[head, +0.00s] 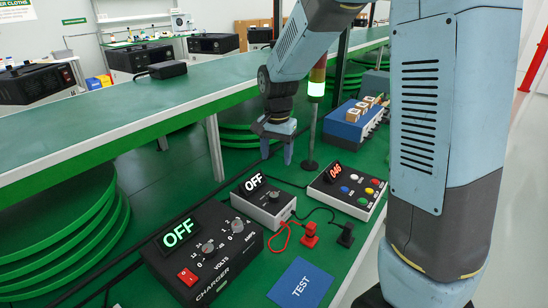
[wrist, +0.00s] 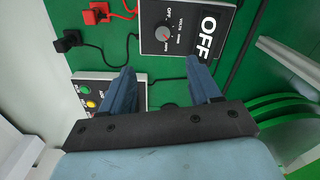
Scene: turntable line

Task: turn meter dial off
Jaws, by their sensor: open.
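The same dial shows small in the head view (head: 274,197). My gripper (head: 277,158) is open and empty, behind the meter in the head view. In the wrist view its two fingers (wrist: 162,68) point toward the meter, apart from the dial.
A black charger (head: 205,250) with a green OFF display stands at front left. A button box (head: 346,190) reads 046 in red. Red and black plugs (head: 309,236) with leads lie by the meter. A signal lamp (head: 316,90) and a blue box (head: 352,124) stand behind.

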